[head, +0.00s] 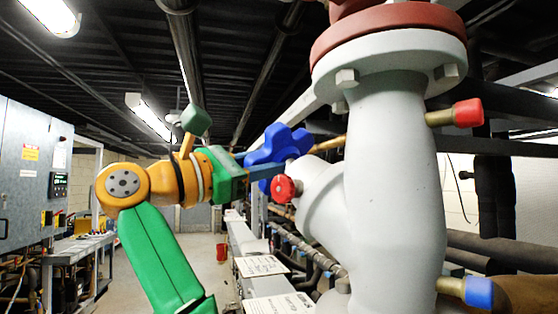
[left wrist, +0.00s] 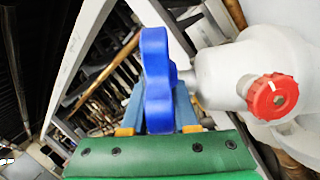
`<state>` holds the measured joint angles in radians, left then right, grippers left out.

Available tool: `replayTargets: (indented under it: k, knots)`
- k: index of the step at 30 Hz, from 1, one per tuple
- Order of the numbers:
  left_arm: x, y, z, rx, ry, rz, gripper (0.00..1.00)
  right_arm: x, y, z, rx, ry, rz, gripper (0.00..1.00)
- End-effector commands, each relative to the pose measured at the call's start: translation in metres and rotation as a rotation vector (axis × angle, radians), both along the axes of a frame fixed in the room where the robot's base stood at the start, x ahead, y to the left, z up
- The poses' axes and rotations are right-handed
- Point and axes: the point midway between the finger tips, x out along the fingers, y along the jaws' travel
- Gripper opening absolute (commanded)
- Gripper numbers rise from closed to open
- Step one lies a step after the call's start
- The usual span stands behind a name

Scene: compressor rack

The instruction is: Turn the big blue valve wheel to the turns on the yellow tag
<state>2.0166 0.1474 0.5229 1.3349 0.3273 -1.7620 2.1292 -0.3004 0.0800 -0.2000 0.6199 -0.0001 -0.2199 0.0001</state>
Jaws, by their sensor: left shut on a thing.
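The big blue valve wheel (head: 280,146) is lobed and sits on the side branch of a large pale grey valve body (head: 392,180). My left gripper (head: 262,166) reaches it from the left in the head view, with its fingers at the wheel's rim. In the left wrist view the wheel (left wrist: 157,80) stands edge-on between the two blue fingers (left wrist: 160,115), and the gripper is shut on it. A small red knob (head: 284,188) sits just below the wheel; it also shows in the left wrist view (left wrist: 273,96). No yellow tag is clearly readable. My right gripper is not in view.
A red flange (head: 385,28) tops the valve body. A red-capped stub (head: 467,112) and a blue-capped stub (head: 478,292) stick out to the right. White printed sheets (head: 262,266) lie below the valve. A grey control cabinet (head: 35,175) stands far left, with open floor between.

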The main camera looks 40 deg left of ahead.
Motion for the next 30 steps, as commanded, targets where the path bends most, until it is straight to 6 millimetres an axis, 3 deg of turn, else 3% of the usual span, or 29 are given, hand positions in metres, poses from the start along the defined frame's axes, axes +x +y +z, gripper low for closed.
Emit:
replayTargets:
  k: [15, 30]
  knots:
    - [-0.0009, -0.0013, 0.0027, 0.073, 0.331, 0.219, 0.00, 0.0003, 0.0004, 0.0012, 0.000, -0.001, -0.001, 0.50]
    - [-0.0003, -0.0014, 0.0033, 0.097, 0.451, 0.298, 0.00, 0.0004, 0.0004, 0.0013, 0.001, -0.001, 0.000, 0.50]
